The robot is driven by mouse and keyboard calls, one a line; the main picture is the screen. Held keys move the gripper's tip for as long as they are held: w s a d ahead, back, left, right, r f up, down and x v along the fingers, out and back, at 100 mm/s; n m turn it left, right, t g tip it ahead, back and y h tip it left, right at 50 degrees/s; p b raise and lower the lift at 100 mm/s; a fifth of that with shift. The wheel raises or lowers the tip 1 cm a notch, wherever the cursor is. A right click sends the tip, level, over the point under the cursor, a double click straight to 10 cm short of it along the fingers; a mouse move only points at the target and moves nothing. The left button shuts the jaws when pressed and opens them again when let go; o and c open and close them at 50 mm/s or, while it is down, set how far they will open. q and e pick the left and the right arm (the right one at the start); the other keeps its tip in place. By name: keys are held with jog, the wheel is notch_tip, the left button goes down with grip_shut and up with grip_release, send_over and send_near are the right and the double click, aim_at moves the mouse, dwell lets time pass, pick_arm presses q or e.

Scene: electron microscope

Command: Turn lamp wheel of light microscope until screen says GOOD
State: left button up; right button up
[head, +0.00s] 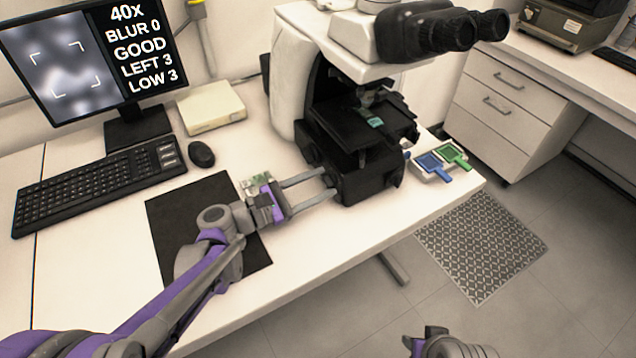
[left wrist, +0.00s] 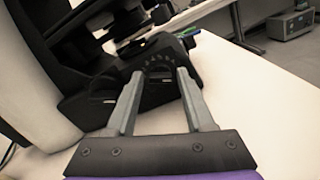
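The light microscope (head: 300,75) stands on the white bench, with a black stage and base. The screen (head: 75,60) reads 40x, BLUR 0, GOOD, LEFT 3, LOW 3 beside a blurry grey picture. My left gripper (head: 335,180) reaches the near side of the microscope base, its two fingers apart. In the left wrist view, a dark round wheel (left wrist: 160,66) with pale marks on the base lies between the fingertips. I cannot tell whether the fingers touch it. Part of my right arm's end (head: 440,346) shows at the bottom edge; its fingers are not clear.
A keyboard (head: 95,185), mouse (head: 201,153) and pale box (head: 211,107) lie left of the microscope. A black mat (head: 165,215) lies under my left arm. A small tray with blue and green pieces (head: 440,163) is near the right corner. The bench front is clear.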

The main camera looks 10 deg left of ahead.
pick_arm(q)
jog(key=shift+o, duration=0.7)
jog(key=p+v, duration=0.1)
jog(key=v, duration=1)
jog(key=shift+d, duration=0.1)
notch_tip(320, 180, up, 5)
jog(key=d+y+p, duration=0.2)
jog(key=y+p, duration=0.2)
jog(key=p, duration=0.2)
jog(key=shift+n+g+y, duration=0.3)
jog(key=shift+n+y, duration=0.1)
jog(key=x, duration=0.3)
jog(key=b+x, duration=0.1)
jog(key=x, duration=0.6)
jog(key=shift+s+d+f, duration=0.15)
jog(key=shift+d+f, duration=0.1)
jog(key=shift+f, duration=0.15)
